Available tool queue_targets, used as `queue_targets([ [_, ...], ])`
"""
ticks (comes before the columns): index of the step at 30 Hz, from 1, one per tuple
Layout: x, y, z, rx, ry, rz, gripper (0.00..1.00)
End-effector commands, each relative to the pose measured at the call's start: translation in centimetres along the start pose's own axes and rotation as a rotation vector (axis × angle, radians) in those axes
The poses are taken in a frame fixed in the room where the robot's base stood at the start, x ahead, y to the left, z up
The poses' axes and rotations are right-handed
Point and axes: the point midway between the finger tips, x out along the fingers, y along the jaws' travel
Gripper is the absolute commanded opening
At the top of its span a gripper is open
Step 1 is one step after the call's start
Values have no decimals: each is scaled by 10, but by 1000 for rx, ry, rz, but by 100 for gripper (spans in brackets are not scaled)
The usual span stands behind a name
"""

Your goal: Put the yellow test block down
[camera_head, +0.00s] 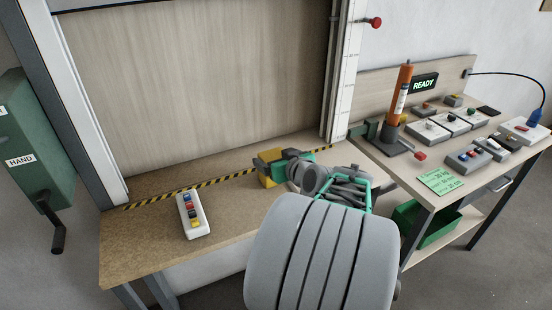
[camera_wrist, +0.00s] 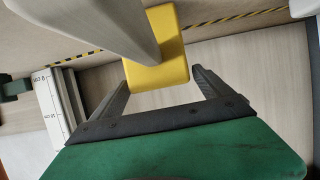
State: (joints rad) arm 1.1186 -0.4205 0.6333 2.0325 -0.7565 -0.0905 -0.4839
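The yellow test block (camera_head: 266,172) is at the bench's back edge in the head view, by the black-and-yellow strip. It also shows in the wrist view (camera_wrist: 160,75), where a grey tapered part in front hides some of it. My gripper (camera_head: 283,162) reaches to the block from the right and appears shut on it, with dark parts at its top and right side. The contact faces are hidden, and I cannot tell whether the block's underside touches the bench.
A white switch box (camera_head: 193,216) with coloured buttons lies left on the bench (camera_head: 150,245). The striped strip (camera_head: 220,180) runs along the shutter panel (camera_head: 200,80). Right stands a side table with an orange cylinder (camera_head: 399,90) and several control boxes. Bare bench lies between switch box and block.

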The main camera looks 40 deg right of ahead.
Motion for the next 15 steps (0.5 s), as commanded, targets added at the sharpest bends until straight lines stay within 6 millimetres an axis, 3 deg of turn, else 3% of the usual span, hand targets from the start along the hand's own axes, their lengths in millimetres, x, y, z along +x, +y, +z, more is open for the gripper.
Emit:
queue_targets([
  [11,-4,1,-4,0,1,1,94],
  [15,-31,2,-3,0,3,8,94],
])
